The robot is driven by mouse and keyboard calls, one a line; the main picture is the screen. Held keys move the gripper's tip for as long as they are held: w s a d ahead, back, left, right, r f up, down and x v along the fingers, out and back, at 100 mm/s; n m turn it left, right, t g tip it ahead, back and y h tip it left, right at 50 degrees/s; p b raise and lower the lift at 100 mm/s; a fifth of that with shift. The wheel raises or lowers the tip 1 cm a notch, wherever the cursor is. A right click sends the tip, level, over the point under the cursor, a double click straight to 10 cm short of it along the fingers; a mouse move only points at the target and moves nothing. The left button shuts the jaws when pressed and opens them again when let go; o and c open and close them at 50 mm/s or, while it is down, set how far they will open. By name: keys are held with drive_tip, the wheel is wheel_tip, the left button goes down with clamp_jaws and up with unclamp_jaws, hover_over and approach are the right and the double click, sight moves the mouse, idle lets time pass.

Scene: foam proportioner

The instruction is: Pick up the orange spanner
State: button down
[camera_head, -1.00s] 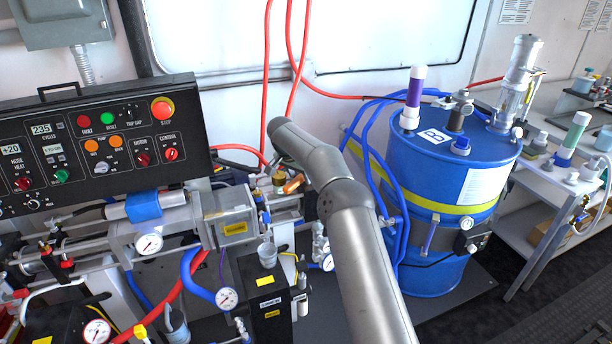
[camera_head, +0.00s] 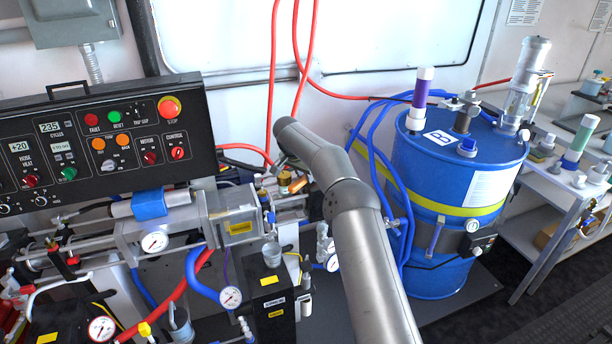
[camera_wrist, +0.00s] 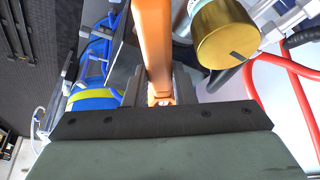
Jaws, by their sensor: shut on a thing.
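The orange spanner (camera_wrist: 153,45) shows in the wrist view as a long orange bar running from the top edge down between my fingers. My gripper (camera_wrist: 158,92) is shut on it, with a dark finger on each side of the bar. The spanner's far end is out of the wrist view. In the head view my arm hides most of my gripper. A small orange piece (camera_head: 298,185) shows there beside a brass fitting; I cannot tell if it is the spanner.
A brass cylinder (camera_wrist: 226,33) stands close to the right of the spanner in the wrist view. Red hoses (camera_wrist: 285,75) lie further right. In the head view, the control panel (camera_head: 95,145) is left and the blue drum (camera_head: 440,200) with blue hoses is right.

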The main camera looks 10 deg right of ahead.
wheel_tip(320, 180, up, 4)
drive_tip(key=shift+f, duration=0.15)
drive_tip(key=s+d+r+b, duration=0.4)
drive_tip(key=s+r+b, duration=0.3)
drive_tip(key=s, duration=0.6)
wheel_tip(320, 180, up, 3)
drive_tip(key=shift+s+d+f, duration=0.15)
